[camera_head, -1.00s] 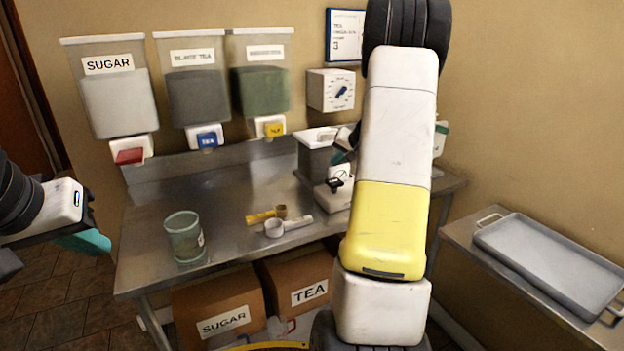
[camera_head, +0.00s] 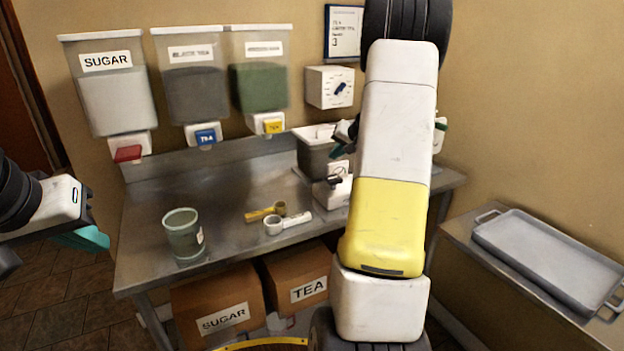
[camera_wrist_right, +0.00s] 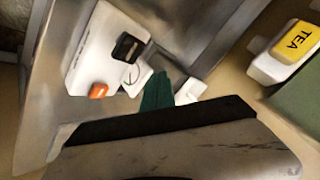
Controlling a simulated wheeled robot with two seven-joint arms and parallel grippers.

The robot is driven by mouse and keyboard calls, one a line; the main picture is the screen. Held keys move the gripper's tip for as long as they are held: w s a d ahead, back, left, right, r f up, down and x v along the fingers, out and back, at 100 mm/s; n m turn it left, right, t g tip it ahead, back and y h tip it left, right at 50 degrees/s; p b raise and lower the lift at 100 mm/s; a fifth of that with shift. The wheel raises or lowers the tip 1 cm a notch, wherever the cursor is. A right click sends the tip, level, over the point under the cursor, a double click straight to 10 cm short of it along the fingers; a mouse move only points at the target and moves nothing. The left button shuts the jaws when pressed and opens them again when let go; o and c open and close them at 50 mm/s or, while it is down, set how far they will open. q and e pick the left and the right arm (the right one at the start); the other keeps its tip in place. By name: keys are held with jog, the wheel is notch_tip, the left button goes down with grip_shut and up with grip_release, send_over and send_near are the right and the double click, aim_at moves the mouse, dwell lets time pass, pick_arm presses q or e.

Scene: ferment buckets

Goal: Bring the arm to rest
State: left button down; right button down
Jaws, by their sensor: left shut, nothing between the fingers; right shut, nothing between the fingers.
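My right arm crosses the centre right of the head view and hides part of the bench. My right gripper (camera_head: 341,148) shows its dark teal fingertips beside that arm, close to a grey bin (camera_head: 314,158) at the back of the bench. In the right wrist view its fingers (camera_wrist_right: 157,92) are shut and empty, in front of a white device (camera_wrist_right: 92,60) with a black part and an orange button. My left gripper (camera_head: 84,239) is shut and empty at the far left, clear of the bench (camera_head: 229,220).
A green-grey cup (camera_head: 182,236), a yellow scoop (camera_head: 264,212) and a white scoop (camera_head: 290,223) are on the bench. Wall dispensers labelled sugar (camera_head: 108,90) and tea hang behind. A grey tray (camera_head: 548,256) lies on the right-hand table.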

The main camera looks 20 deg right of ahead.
jog(key=s+a+r+n+g+y, duration=0.1)
jog(key=s+a+r, duration=0.35)
jog(key=a, duration=0.25)
jog(key=s+a+r+n+y, duration=0.1)
jog(key=s+a+r+n, duration=0.15)
jog(key=s+a, duration=0.35)
jog(key=s+a+r+n+g+y, duration=0.1)
jog(key=s+a+r, duration=0.25)
jog(key=a, duration=0.35)
jog(key=s+a+n+h, duration=0.1)
jog(key=s+a, duration=0.3)
jog(key=s, duration=0.6)
jog(key=s+a+n+h, duration=0.1)
jog(key=s+a, duration=0.3)
jog(key=s, duration=0.6)
jog(key=shift+s+n+g, duration=0.25)
jog(key=shift+n+g, duration=0.15)
jog(key=shift+n, duration=0.15)
jog(key=shift+f, duration=0.1)
